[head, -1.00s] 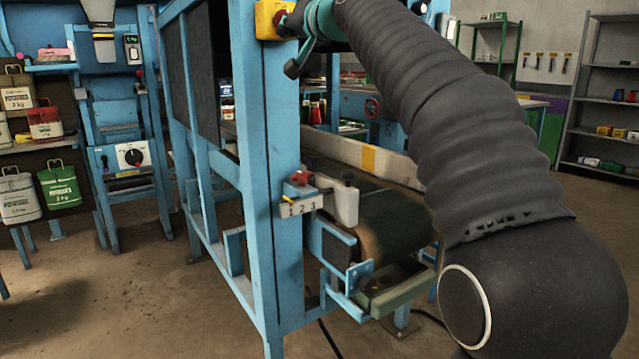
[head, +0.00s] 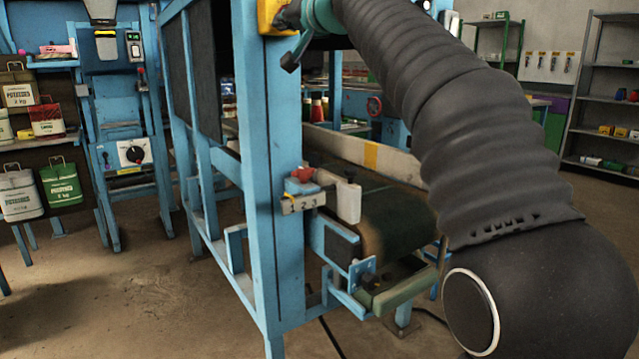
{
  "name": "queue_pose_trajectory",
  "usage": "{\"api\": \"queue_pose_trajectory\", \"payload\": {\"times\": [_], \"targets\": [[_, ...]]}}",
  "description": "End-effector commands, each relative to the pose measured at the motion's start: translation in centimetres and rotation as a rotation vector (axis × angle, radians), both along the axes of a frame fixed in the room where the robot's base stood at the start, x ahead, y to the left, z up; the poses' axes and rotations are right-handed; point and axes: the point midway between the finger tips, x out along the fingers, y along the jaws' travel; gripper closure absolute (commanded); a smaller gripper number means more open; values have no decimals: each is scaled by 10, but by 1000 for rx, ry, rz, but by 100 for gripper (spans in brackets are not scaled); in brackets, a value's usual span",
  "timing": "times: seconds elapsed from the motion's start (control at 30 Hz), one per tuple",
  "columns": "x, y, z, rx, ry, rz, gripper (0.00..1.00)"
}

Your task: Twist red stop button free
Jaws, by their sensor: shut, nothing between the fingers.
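A yellow box (head: 270,16) is fixed to the blue frame post at the top of the head view, partly cut off by the picture edge. The dark tip of my gripper (head: 287,18) is right at the box's right side and overlaps it. My gripper looks shut, with nothing seen held in it; its teal body lies behind the tip. No red stop button shows on the box, and its face there is hidden behind the gripper. Contact cannot be told.
A blue-framed conveyor with a dark belt (head: 395,220) stands below my arm. Its blue post (head: 255,150) is close to the gripper. Grey shelves (head: 605,100) stand far right. The floor at lower left is clear.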

Motion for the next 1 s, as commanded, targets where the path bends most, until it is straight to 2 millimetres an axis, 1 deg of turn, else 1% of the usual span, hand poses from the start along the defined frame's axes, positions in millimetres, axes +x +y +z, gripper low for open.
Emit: {"api": "queue_pose_trajectory", "payload": {"times": [0.03, 0.1, 0.4, 0.53, 0.87, 0.97, 1.0], "targets": [[-3, -4, -4, -1, 1, -2, 100], [-9, -9, -5, -1, 2, -3, 100], [-34, -26, -6, -4, 5, -3, 100], [-42, -30, -6, -3, 5, -2, 100], [-44, -31, -5, -4, 6, 0, 100], [-42, -36, -6, -5, 7, -9, 100], [-40, -41, -8, -4, 8, -18, 100]]}}
